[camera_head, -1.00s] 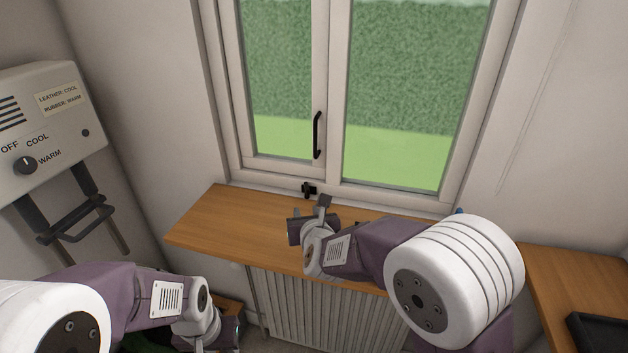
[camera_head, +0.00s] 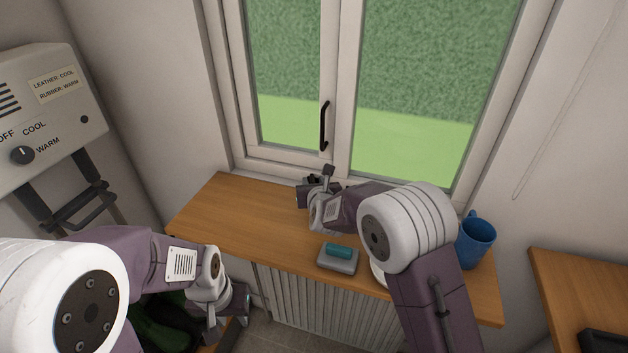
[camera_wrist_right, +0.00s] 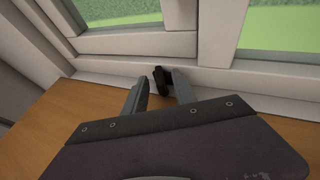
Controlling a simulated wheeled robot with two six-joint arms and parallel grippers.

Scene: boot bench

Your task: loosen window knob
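A small black knob (camera_wrist_right: 161,82) sits low on the window frame at the sill. In the head view the knob (camera_head: 313,179) is partly hidden by my right gripper (camera_head: 316,184). In the right wrist view the fingers of my right gripper (camera_wrist_right: 158,79) are apart, with the knob showing between their tips. I cannot tell whether either finger touches it. My left gripper (camera_head: 232,311) hangs low at the left, away from the window, and its fingers are unclear. The window (camera_head: 335,160) looks closed.
A black handle (camera_head: 324,126) stands on the window's middle post. On the wooden sill (camera_head: 225,220) are a grey block with a teal top (camera_head: 338,260) and a blue mug (camera_head: 476,240). A control box (camera_head: 45,110) hangs at the left. The left part of the sill is clear.

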